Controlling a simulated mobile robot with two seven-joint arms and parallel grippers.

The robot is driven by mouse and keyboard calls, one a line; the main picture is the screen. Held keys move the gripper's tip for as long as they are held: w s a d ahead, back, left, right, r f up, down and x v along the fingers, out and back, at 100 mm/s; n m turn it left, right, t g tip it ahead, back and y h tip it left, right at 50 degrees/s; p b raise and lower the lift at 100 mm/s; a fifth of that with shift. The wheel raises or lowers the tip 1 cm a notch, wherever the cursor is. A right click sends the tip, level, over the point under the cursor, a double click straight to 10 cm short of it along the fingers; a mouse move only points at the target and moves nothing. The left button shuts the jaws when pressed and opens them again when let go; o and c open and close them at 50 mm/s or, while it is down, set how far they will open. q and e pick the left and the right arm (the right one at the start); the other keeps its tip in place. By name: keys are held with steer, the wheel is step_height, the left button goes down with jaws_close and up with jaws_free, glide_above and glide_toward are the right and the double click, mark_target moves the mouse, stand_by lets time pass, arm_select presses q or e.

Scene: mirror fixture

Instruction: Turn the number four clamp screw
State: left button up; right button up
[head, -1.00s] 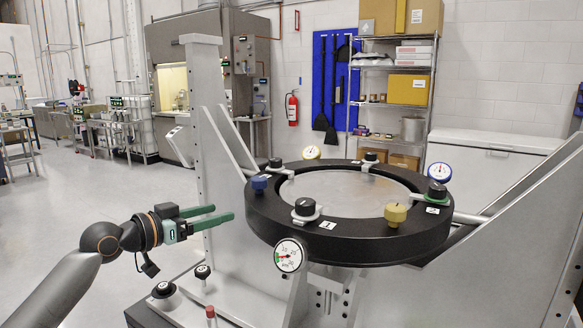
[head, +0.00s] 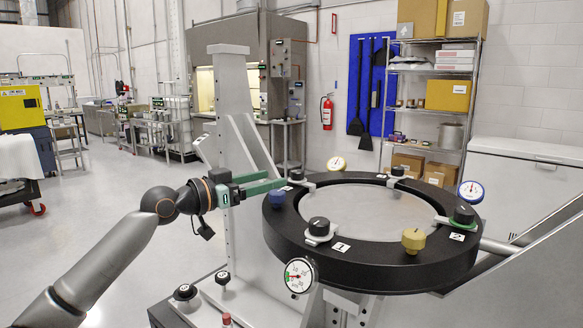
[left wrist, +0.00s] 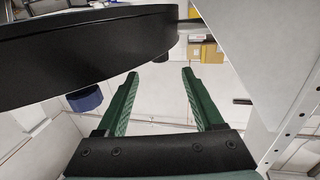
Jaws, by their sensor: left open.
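The mirror fixture is a thick black ring (head: 375,269) around a pale round disc (head: 370,208). Black clamp screws sit on its rim: front (head: 319,226), right (head: 463,214), back (head: 397,171) and back left (head: 296,175). The front label (head: 341,246) looks like 1; the back-left label (head: 287,188) is too small to read, so I cannot confirm number four. My left gripper (head: 275,180) is open and empty by the ring's left side, its green fingers pointing toward the back-left clamp. The left wrist view shows the spread fingers (left wrist: 160,74) beside the ring (left wrist: 80,55). My right gripper is not in view.
Dial gauges (head: 299,275) surround the ring. A grey upright plate (head: 228,120) stands behind my left gripper. Open floor lies left.

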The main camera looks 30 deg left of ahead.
mark_target(292, 174)
arm_select(q)
steer(key=p+x, duration=0.2)
steer(key=x, duration=0.3)
steer(key=shift+w+d+r, duration=0.1)
steer(key=shift+w+d, duration=0.05)
steer(key=shift+w, duration=0.2)
steer(key=shift+w+d+p, duration=0.25)
steer(key=shift+w+p, duration=0.05)
steer(key=shift+w, duration=0.4)
jaws_close()
